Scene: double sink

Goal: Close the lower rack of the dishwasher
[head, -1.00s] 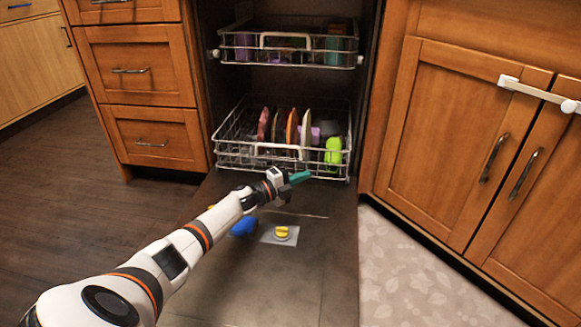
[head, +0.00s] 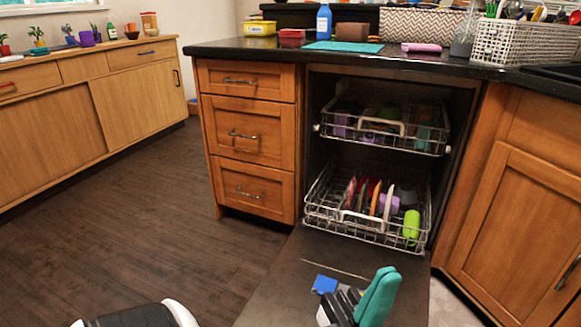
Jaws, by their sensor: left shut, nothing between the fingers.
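The lower rack (head: 325,222) of the dishwasher is a metal wire basket holding upright plates (head: 373,196), a purple item and a green cup (head: 411,227). It sits in the dishwasher opening, with its front sticking out a little over the lowered door (head: 285,277). My left gripper (head: 385,280), with teal fingers, is shut and empty. In the picture it is below the rack, over the door, apart from the rack and with its fingers pointing up. My right gripper is out of view.
The upper rack (head: 380,139), holding dishes, is above. A blue item (head: 325,284) lies on the door, partly hidden by my gripper. Drawers (head: 250,140) stand left and a cabinet (head: 520,220) right. The wood floor (head: 150,220) to the left is clear.

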